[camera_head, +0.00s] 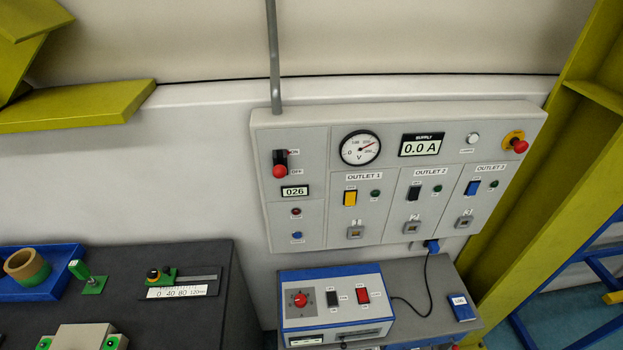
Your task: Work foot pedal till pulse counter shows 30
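A small display (294,191) on the left part of the grey wall panel (400,180) reads 026. I see no words that name it as the pulse counter. Another display (306,340) on the front of the blue-and-white box (335,300) is too small to read. No foot pedal can be made out, and the floor in front of the benches is out of frame. Neither of my grippers is in view.
A dark bench (215,300) at left holds a blue tray (50,290) with a ring and a slide gauge (180,280). A grey bench (415,270) bears the box and a cable. Yellow beams (560,200) stand at right.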

